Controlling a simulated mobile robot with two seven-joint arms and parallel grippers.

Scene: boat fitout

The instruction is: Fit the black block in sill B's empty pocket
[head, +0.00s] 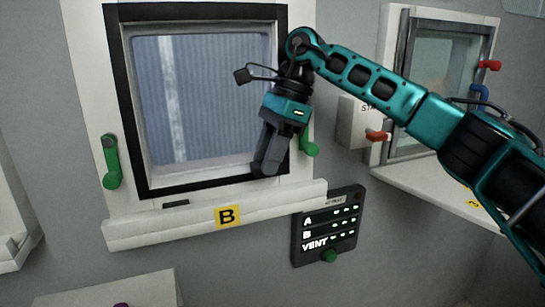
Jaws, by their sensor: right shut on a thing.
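Sill B (150,230) is the white ledge under the middle window, with a yellow B label (227,216) on its front. A thin dark slot (176,204) shows on it left of the label. I cannot tell if it is an empty pocket or filled. My right gripper (266,165) points down in front of the window's lower right corner, above the sill. It is shut on a dark thing, seemingly the black block, which barely stands out from the fingers and black window seal. My left gripper is not in view.
Green handles flank the window, one at left (111,162) and one at right (310,149) close to my gripper. A black panel (328,226) marked A, B, VENT hangs below right. Another window (440,75) with red handles is at right. The sill's left part is clear.

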